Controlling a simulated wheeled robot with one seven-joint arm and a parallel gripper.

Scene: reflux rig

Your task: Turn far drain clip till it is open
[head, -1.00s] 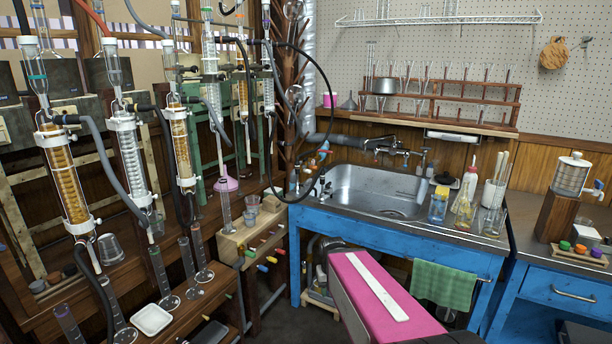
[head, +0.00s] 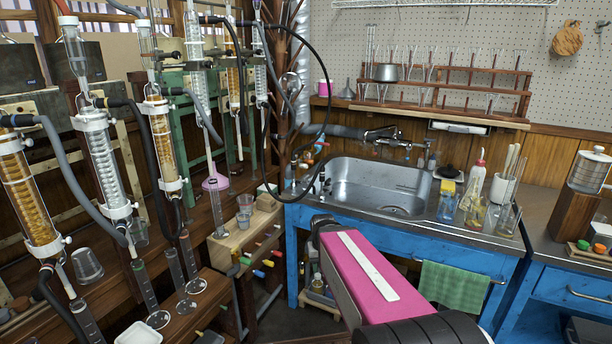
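Several glass columns with white collars and hoses stand in the rig on the left. Farther back, a column (head: 196,92) has a tube running down to a pink funnel (head: 215,183). I cannot tell which small fitting is the far drain clip, or whether it is open. My gripper is not in view; a pink link of my arm shows at lower centre.
A blue bench (head: 410,236) with a steel sink (head: 345,180) stands behind my arm. Bottles and a beaker (head: 508,218) stand at its right. Glass cylinders (head: 143,285) and a white dish (head: 138,333) crowd the low left shelf. A black hose loops beside the sink.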

